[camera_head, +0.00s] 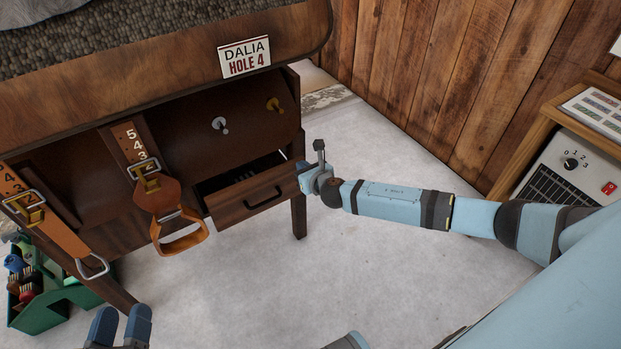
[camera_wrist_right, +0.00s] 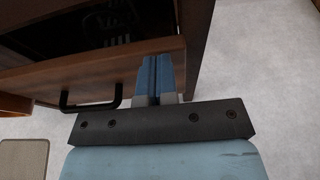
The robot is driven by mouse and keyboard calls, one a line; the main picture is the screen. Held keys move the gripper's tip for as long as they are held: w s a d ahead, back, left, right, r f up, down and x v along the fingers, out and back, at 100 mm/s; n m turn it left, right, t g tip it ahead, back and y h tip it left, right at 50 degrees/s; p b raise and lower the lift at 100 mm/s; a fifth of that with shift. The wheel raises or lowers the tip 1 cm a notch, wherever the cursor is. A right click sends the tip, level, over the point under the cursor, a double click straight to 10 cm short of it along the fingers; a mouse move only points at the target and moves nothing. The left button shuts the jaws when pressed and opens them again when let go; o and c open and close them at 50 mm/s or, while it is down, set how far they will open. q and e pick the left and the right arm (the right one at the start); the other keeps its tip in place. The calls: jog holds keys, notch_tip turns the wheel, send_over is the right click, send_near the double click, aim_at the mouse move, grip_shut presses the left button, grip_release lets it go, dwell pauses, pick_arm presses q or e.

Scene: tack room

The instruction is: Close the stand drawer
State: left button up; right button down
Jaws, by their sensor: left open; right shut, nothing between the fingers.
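The stand drawer (camera_head: 240,207) is partly open under the wooden stand, with its dark inside showing behind the front panel. Its black bar handle (camera_head: 263,198) is on the front. The drawer front (camera_wrist_right: 75,75) and handle (camera_wrist_right: 90,105) also show in the right wrist view. My right gripper (camera_head: 303,171) is at the right end of the drawer front. Its fingers (camera_wrist_right: 154,72) are together and empty, overlapping the front panel right of the handle; I cannot tell if they touch it. My left gripper (camera_head: 120,326) is open and empty at the bottom left, away from the drawer.
Orange straps with buckles and a stirrup (camera_head: 180,230) hang left of the drawer. Two pegs (camera_head: 220,125) are above it. A green caddy (camera_head: 45,305) stands on the floor at left. A white heater-like unit (camera_head: 570,165) is at right. The floor before the drawer is clear.

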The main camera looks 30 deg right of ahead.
pick_arm(q)
jog(key=shift+r, duration=0.15)
pick_arm(e)
jog(key=shift+w, duration=0.25)
